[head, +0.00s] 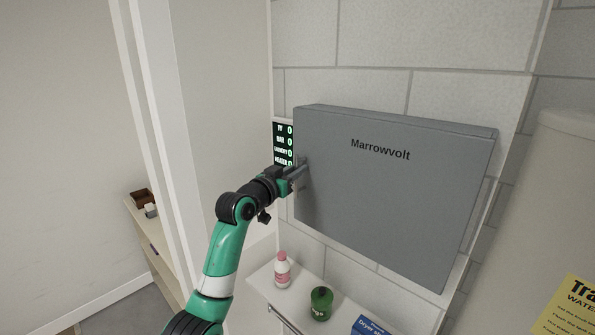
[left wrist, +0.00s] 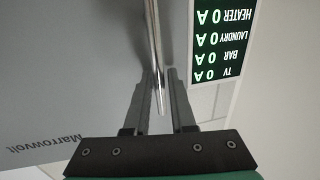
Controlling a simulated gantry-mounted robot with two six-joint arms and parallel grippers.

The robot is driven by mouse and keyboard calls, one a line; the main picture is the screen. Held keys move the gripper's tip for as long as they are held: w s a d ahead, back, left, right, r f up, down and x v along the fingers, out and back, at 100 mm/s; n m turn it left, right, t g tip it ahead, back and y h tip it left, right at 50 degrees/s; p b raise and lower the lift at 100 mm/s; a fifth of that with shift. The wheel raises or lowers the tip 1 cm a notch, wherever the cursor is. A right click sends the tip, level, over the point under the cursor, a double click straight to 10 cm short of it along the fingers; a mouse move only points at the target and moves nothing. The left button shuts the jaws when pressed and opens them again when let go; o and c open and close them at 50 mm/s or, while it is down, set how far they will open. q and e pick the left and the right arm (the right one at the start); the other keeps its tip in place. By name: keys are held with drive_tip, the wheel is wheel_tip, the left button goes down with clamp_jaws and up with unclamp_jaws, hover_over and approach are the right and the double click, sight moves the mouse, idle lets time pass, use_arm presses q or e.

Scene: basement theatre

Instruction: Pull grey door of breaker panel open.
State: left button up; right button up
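The grey breaker panel door (head: 400,190), labelled "Marrowvolt", hangs on the block wall and looks shut; it also shows in the left wrist view (left wrist: 60,70), upside down. A thin metal handle bar (left wrist: 154,40) stands near the door's left edge. My left gripper (head: 299,168) is at this edge, with its fingers on either side of the bar. In the left wrist view the fingers (left wrist: 159,72) are apart, and narrow gaps seem to show beside the bar. The arm partly hides the handle in the head view. My right gripper is out of view.
A lit display (head: 283,145) with readings is left of the panel. Below, a white shelf (head: 262,282) holds a pink-and-white bottle (head: 282,270), a green container (head: 321,303) and a blue box (head: 369,327). A pale tank (head: 545,200) stands at the right.

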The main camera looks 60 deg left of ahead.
use_arm(q)
clamp_jaws()
idle(1.1)
